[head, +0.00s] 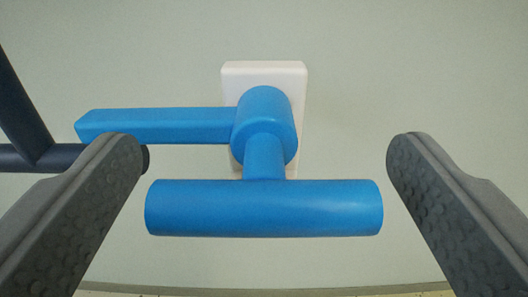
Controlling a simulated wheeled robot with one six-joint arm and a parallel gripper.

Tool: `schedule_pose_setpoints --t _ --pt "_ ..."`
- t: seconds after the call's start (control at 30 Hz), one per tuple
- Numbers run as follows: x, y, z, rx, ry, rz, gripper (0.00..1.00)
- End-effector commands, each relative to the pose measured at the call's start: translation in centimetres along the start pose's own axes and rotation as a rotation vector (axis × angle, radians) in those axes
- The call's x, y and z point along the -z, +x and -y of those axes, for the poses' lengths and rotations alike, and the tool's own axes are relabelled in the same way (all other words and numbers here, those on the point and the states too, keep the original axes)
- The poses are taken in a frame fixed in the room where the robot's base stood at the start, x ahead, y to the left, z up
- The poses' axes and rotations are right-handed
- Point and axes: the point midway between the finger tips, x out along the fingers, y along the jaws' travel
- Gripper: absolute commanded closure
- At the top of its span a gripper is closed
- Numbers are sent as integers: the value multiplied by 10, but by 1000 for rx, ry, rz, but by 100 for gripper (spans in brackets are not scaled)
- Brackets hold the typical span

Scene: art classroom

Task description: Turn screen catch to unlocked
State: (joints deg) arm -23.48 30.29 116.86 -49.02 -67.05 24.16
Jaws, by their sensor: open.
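The screen catch (265,125) is a blue handle on a white plate (292,84) fixed to a pale grey-green panel. A flat blue bar (160,126) points left from its round hub. A short stem joins the hub to a thick blue crossbar (264,208), which lies level and nearest to me. My gripper (264,180) is open, with one dark grey textured finger on each side of the crossbar. Gaps show between the fingertips and the crossbar ends, the left gap narrow. The left fingertip overlaps the bar's lower edge in the picture; I cannot tell whether they touch.
A dark frame with a slanted bar and a level bar (60,158) stands at the left edge, partly behind the left finger. The panel (420,70) is bare above and to the right. A pale edge (264,292) runs along the bottom.

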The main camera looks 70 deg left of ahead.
Motion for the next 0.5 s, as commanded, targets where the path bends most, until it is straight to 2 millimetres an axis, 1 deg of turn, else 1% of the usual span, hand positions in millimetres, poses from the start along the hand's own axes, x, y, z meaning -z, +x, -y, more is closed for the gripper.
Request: schedule_pose_setpoints --t 0.13,0.17,0.2,0.27,0.3,0.43,0.47,0.5 --pt "0 0 0 0 0 0 13" --pt "0 0 0 0 0 0 17" --pt "0 0 0 0 0 0 25" --pt "0 0 0 0 0 0 36" --pt "0 0 0 0 0 0 44" --pt "0 0 0 0 0 0 70" --pt "0 0 0 0 0 0 72" --pt "0 0 0 0 0 0 72"
